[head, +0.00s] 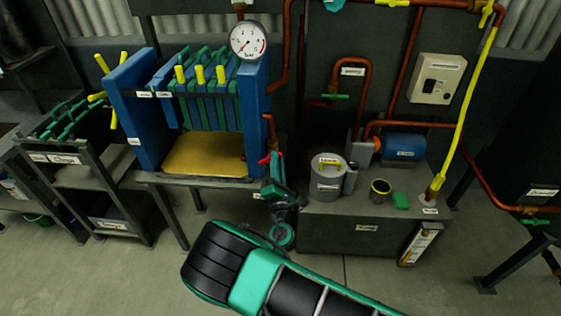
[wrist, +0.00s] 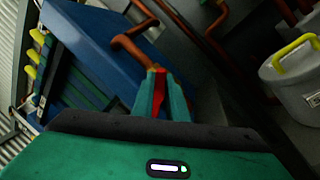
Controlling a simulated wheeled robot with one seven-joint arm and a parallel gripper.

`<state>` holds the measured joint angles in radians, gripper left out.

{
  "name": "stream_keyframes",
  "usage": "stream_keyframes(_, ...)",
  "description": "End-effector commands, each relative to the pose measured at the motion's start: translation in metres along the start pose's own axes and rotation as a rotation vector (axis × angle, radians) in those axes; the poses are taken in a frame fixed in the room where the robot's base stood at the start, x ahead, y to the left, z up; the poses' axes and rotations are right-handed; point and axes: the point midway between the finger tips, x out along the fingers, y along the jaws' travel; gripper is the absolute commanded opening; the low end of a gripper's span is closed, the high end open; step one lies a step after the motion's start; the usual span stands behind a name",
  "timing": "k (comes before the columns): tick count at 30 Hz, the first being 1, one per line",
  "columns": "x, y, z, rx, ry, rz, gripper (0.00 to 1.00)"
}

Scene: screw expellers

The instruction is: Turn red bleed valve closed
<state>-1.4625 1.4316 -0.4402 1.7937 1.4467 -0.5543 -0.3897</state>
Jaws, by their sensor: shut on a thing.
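The red bleed valve (head: 264,159) shows in the head view at the right side of the blue press, below a short copper pipe. Its red handle (wrist: 159,92) shows in the wrist view between my fingers, below a bent copper pipe. My gripper (head: 273,158) is at the valve. In the wrist view my gripper (wrist: 160,80) has its two green fingers shut on the red handle, one on each side. The fingers hide part of the handle and the valve body, so I cannot tell how far it is turned.
The blue filter press (head: 130,100) stands left of my gripper, with a pressure gauge (head: 249,41) above. A grey lidded pot (head: 327,185), a dark cup (head: 380,191) and a blue motor (head: 403,147) stand on the bench to the right. Copper pipes run close above my gripper.

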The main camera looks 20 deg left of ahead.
Motion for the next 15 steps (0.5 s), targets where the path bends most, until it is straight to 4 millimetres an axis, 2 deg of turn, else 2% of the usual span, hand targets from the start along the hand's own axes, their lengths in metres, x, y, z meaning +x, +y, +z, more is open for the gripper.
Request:
stream_keyframes(1, 0.001, -0.007, 0.003, 0.036, -0.018, -0.010, 0.00)
stream_keyframes(15, -0.002, -0.018, -0.002, 0.416, -0.121, -0.010, 0.00)
